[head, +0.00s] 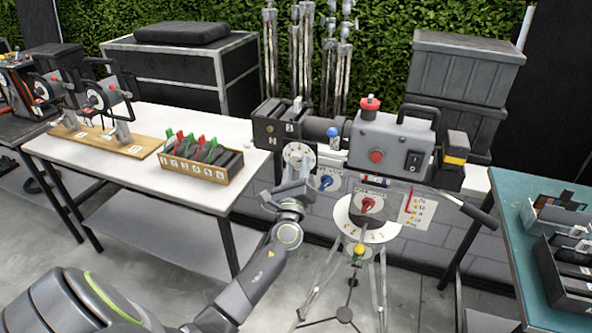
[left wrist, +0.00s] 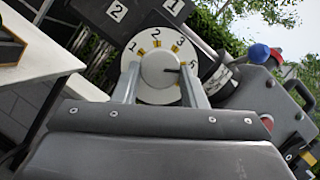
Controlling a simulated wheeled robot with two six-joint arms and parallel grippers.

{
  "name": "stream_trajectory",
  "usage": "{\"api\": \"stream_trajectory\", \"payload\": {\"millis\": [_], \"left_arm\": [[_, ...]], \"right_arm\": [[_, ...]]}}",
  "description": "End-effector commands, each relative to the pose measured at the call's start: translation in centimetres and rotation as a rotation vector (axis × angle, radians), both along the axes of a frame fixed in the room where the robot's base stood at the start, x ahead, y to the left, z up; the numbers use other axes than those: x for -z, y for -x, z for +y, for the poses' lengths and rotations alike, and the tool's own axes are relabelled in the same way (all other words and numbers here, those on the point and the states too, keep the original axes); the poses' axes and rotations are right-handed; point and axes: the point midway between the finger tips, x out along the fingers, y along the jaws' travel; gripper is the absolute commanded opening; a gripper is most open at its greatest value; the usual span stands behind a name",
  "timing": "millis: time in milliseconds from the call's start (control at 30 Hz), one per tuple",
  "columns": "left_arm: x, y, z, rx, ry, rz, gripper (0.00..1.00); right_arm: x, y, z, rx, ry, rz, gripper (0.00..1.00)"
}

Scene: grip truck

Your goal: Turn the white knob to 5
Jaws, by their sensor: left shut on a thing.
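The white knob (left wrist: 158,70) sits at the centre of a white dial (left wrist: 150,92) with numbers and yellow marks around its rim. I can read 1, 2, 3 and 5 there. A dark pointer line on the knob points right, toward the 5. In the head view the dial (head: 298,151) is on the left side of the camera rig. My left gripper (head: 296,176) reaches up to it from below. In the left wrist view its two fingers stand on either side of the knob, shut on it. My right gripper is not in view.
A grey camera body (head: 390,140) with red buttons stands on a tripod. A blue knob (head: 326,182) and a red knob (head: 369,204) are close by. A white table (head: 110,165) with a wooden tray (head: 200,173) is at left, a teal table (head: 510,190) at right.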

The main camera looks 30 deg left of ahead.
Motion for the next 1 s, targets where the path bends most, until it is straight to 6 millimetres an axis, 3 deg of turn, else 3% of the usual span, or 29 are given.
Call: {"api": "stream_trajectory", "payload": {"millis": [400, 900, 933, 1000], "left_arm": [[-0.09, -0.01, -0.15, 0.000, 0.167, -0.040, 0.15], [-0.08, -0.01, -0.14, -0.001, 0.183, -0.043, 0.15], [-0.08, -0.01, -0.14, -0.001, 0.183, -0.043, 0.42], [-0.08, -0.01, -0.14, -0.001, 0.183, -0.043, 0.51]], "right_arm": [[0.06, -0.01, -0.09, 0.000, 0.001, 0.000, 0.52], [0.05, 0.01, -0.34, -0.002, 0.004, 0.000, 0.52], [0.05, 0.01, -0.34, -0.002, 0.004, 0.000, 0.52], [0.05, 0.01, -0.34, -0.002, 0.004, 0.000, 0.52]]}}
